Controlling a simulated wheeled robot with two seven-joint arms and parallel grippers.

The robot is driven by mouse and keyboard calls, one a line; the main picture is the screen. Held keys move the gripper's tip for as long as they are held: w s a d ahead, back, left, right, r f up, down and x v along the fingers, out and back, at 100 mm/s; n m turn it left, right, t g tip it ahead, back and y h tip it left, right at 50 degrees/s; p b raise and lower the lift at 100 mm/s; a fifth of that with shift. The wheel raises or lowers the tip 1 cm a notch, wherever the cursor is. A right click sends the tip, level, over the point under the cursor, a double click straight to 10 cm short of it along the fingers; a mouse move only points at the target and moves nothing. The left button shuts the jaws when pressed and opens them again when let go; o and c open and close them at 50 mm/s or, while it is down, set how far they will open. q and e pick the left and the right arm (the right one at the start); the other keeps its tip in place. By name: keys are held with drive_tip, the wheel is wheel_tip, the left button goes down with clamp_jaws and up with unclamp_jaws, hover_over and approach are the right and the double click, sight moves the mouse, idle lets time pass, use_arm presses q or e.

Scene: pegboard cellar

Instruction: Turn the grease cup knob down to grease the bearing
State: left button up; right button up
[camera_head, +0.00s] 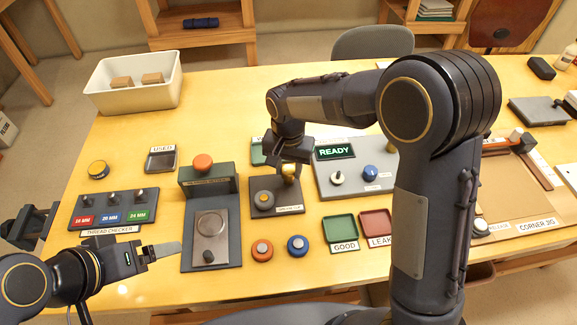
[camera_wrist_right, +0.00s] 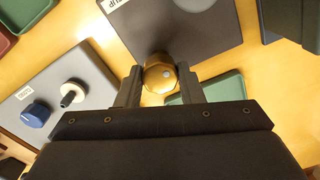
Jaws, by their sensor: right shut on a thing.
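The grease cup knob (camera_head: 289,179) is a gold, rounded cap at the back right of a small dark grey board (camera_head: 260,210). My right gripper (camera_head: 290,170) comes down from above and is shut on the knob. In the right wrist view the gold knob (camera_wrist_right: 159,75) sits between the two fingers (camera_wrist_right: 160,88), with the board (camera_wrist_right: 192,28) beyond it. The knob's lower part is hidden. My left gripper (camera_head: 150,254) is low at the left, away from the board; its jaw gap is not clear.
A blue-knobbed grey panel (camera_head: 325,183) with a READY display (camera_head: 335,152) stands close on the right. Green (camera_head: 340,228) and red (camera_head: 375,223) trays lie in front of it. A green-backed station (camera_head: 210,225) with an orange button is on the left. A white bin (camera_head: 130,100) stands at the back left.

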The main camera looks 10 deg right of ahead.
sight(289, 169)
drive_tip(key=shift+r+m, duration=0.1)
drive_tip(key=shift+m, duration=1)
drive_tip(key=o, duration=1)
wheel_tip(289, 169, up, 8)
drive_tip(key=shift+f, duration=0.15)
drive_tip(key=shift+d, duration=0.1)
